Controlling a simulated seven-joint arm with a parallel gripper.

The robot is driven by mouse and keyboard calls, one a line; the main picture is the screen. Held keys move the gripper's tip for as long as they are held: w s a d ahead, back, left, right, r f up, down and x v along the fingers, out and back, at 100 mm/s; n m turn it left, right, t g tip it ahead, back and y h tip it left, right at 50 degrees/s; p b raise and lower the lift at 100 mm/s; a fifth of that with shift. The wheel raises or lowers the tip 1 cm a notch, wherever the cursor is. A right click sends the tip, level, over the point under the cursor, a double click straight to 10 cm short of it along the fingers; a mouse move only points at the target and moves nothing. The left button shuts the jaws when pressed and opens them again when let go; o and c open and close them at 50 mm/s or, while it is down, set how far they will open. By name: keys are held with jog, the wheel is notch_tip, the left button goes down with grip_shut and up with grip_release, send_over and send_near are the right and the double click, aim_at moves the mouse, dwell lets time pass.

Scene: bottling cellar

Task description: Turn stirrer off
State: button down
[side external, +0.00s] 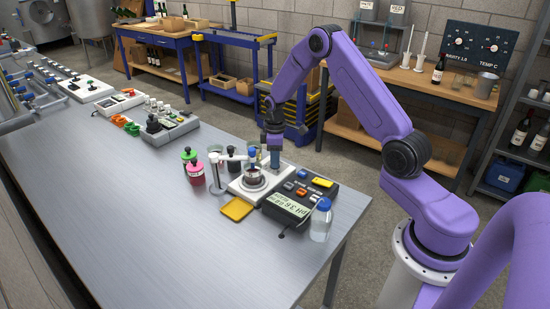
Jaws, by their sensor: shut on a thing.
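The stirrer (240,190) is a low white unit near the bench's right end. A small beaker with dark contents (254,178) stands on it, under a white probe arm on a stand (219,176). My gripper (274,166) points straight down at the rear right part of the stirrer. It is shut, with its tips low at the stirrer's top. The part between the tips is hidden by the fingers and too small to make out. No switch or knob position can be read.
A dark pH meter (299,195), a blue-capped bottle (321,220) and a yellow tray (237,209) stand close in front. Pink (195,174) and green-capped (188,154) bottles stand to the left. The bench (130,215) is clear at front left.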

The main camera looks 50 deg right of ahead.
jog(key=shift+n, duration=0.7)
jog(key=c, duration=0.9)
grip_release()
notch_tip(320, 180, up, 18)
jog(key=shift+f, duration=0.25)
